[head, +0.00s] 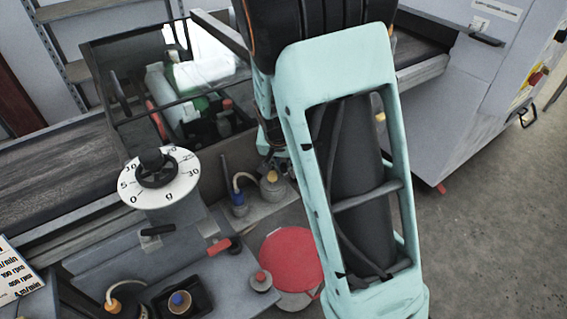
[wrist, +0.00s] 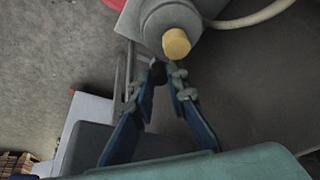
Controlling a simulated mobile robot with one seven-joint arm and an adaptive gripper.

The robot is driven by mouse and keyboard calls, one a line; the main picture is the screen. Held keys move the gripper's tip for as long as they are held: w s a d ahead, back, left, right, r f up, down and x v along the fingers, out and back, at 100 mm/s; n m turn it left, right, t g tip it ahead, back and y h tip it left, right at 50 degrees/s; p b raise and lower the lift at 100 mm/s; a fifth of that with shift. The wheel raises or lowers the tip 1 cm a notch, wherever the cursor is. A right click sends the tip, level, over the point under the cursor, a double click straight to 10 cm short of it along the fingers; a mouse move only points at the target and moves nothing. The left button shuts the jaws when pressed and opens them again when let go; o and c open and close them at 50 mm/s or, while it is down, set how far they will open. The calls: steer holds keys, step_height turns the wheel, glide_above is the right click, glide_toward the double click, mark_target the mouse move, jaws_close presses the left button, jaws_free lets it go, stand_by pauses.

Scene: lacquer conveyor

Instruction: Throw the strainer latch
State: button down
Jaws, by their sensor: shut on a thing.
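My gripper (wrist: 167,74) shows in the wrist view with its two blue fingers drawn together at the tips. The tips are shut on a small dark piece, seemingly the strainer latch, beside a grey round housing (wrist: 150,20). The fingers hide most of this piece, so its position is unclear. A yellow knob (wrist: 176,42) stands out from the housing just above the fingertips. In the head view, a grey pot with a yellow-orange top (head: 271,180) appears to be this same housing. My arm covers much of the area beside it, and the fingers are not clear there.
A pale hose (wrist: 250,15) leaves the housing. In the head view, a white dial (head: 182,186), a red-handled lever (head: 221,246), a red round lid (head: 292,257) and a blue-capped fitting (head: 238,198) crowd the bench. Open floor (head: 485,245) lies to the right.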

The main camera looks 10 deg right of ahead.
steer(key=shift+a, duration=0.1)
steer(key=m+p, duration=0.1)
steer(key=a+m+h+p, duration=0.1)
steer(key=shift+s+r+m+g, duration=0.1)
steer(key=shift+s+m+g, duration=0.05)
steer(key=shift+m+g, duration=0.15)
steer(key=shift+a+m+p, duration=0.25)
steer(key=shift+m+p, duration=0.35)
steer(key=shift+m, duration=0.3)
steer(key=c, duration=1.9)
jaws_free()
steer(key=shift+h, duration=0.3)
